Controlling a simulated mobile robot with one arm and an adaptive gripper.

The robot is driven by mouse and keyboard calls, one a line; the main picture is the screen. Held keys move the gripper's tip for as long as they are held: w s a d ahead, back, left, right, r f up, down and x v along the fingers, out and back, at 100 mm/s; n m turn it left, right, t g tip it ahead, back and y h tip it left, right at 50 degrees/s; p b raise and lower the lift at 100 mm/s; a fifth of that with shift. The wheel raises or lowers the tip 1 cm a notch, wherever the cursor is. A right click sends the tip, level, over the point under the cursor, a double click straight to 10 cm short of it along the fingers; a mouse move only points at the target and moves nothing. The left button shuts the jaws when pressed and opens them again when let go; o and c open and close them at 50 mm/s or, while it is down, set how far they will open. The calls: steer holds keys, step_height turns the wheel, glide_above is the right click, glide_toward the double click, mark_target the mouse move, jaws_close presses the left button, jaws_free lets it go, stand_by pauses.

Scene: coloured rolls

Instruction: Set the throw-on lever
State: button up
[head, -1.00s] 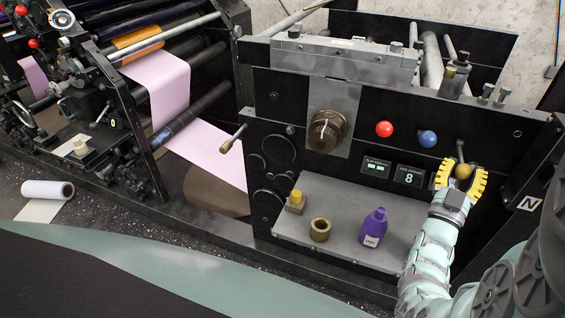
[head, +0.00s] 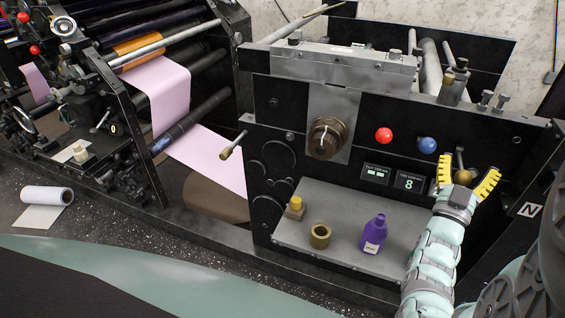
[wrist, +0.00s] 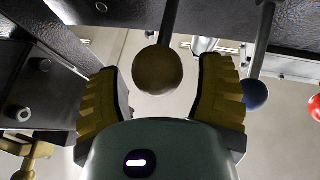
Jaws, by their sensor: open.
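A lever with a brass ball knob (head: 462,177) hangs at the right of the machine's front panel, below and right of the blue knob. My gripper (head: 470,173) is open at this ball, with one yellow finger on each side. In the wrist view the ball (wrist: 158,71) sits between the spread fingertips (wrist: 160,75), with a gap on both sides. It is not gripped. The gripper partly hides the ball in the head view. No readable label shows which lever is the throw-on lever.
A red knob (head: 383,135) and a blue knob (head: 427,145) are left of my gripper. A brass dial (head: 325,138) is farther left. A purple bottle (head: 374,235), a brass ring (head: 320,237) and a yellow-topped item (head: 295,206) stand on the grey shelf (head: 345,205).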

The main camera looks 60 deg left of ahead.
steer(key=shift+r, duration=3.75)
